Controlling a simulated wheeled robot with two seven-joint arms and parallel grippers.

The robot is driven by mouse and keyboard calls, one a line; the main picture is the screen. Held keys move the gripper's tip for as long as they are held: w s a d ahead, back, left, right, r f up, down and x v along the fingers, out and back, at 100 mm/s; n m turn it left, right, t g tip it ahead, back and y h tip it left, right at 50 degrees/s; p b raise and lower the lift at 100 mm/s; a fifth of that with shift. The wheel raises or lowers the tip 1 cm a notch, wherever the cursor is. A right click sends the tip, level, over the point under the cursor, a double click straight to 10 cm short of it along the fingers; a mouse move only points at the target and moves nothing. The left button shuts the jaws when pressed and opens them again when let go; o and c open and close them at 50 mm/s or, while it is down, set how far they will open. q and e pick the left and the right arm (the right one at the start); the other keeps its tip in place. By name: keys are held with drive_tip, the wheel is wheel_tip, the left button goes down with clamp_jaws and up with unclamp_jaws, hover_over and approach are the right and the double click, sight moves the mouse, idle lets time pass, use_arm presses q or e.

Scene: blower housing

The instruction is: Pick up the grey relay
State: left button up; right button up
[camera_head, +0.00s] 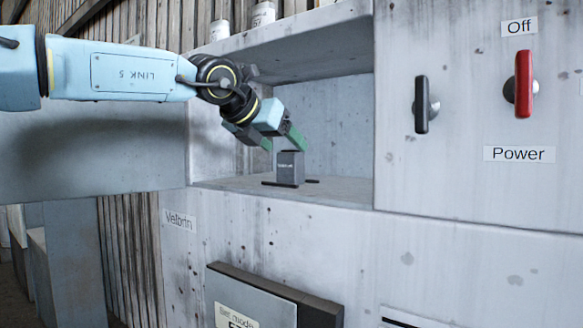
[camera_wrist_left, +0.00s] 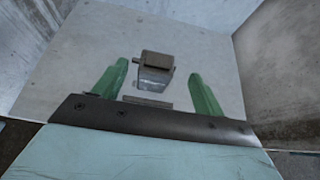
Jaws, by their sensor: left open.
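The grey relay (camera_head: 290,167) is a small upright block on the floor of a recess in the grey cabinet. In the left wrist view the relay (camera_wrist_left: 156,72) lies ahead, between the lines of the two green fingers. My left gripper (camera_head: 285,143) reaches into the recess from the upper left, just above and behind the relay in the head view. Its fingers are apart and empty in the left wrist view (camera_wrist_left: 160,85). I cannot tell whether a finger touches the relay. My right gripper is not in view.
The recess (camera_head: 340,187) has side walls and a shelf (camera_head: 300,38) above, with jars (camera_head: 262,14) on it. A black lever (camera_head: 422,104) and a red lever (camera_head: 524,84) stick out to the right. A dark-framed panel (camera_head: 320,302) protrudes below.

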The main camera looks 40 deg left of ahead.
sight(291, 155)
use_arm(q)
drive_tip(key=shift+f+p+x, duration=0.25)
drive_tip(key=shift+p+x, duration=0.4)
drive_tip(key=shift+x, duration=2.1)
drive_tip(key=shift+s+a, duration=0.15)
drive_tip(key=shift+s, duration=0.1)
drive_tip(key=c, duration=1.1)
drive_tip(key=shift+r, duration=0.1)
